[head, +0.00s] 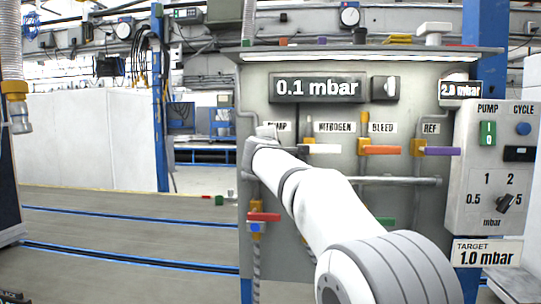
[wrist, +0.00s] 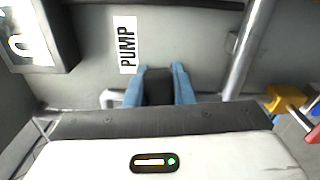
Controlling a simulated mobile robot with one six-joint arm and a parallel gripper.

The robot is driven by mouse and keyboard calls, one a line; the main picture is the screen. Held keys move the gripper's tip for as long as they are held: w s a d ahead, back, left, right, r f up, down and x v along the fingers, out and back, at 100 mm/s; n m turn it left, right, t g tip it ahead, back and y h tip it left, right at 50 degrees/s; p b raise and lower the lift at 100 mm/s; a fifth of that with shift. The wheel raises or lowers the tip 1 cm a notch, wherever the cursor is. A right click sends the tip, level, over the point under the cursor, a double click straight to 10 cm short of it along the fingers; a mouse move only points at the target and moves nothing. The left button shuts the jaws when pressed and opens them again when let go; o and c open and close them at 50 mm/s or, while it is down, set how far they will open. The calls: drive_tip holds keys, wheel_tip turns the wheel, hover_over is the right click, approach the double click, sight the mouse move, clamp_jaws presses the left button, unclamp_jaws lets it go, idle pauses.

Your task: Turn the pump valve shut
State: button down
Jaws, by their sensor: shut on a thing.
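The pump valve sits under the PUMP label at the left of the grey panel (head: 340,215). In the head view my arm hides the valve and most of its label. In the wrist view the PUMP label (wrist: 127,45) is clear, just above and left of my gripper (wrist: 168,70). Its two blue fingers are shut on a dark piece (wrist: 158,88) between them, which appears to be the pump valve handle. The handle's angle cannot be told. A pale piece (wrist: 110,98) shows just left of the fingers.
Valves with white (head: 322,149), orange (head: 382,150) and purple (head: 442,151) handles stand right of my gripper. A red handle (head: 264,217) is below. A display (head: 317,87) reads 0.1 mbar; a target sign (head: 486,253) reads 1.0 mbar. The floor at left is open.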

drive_tip(key=shift+f+m+b, duration=0.45)
drive_tip(key=shift+m+b, duration=0.25)
drive_tip(key=shift+b, duration=0.05)
drive_tip(key=c, duration=1.2)
unclamp_jaws()
drive_tip(key=shift+c, duration=0.2)
drive_tip(key=s+a+b, duration=0.1)
drive_tip(key=s, duration=0.6)
drive_tip(key=shift+s+a+b, duration=0.2)
drive_tip(key=shift+s+b, duration=0.1)
drive_tip(key=shift+b, duration=0.1)
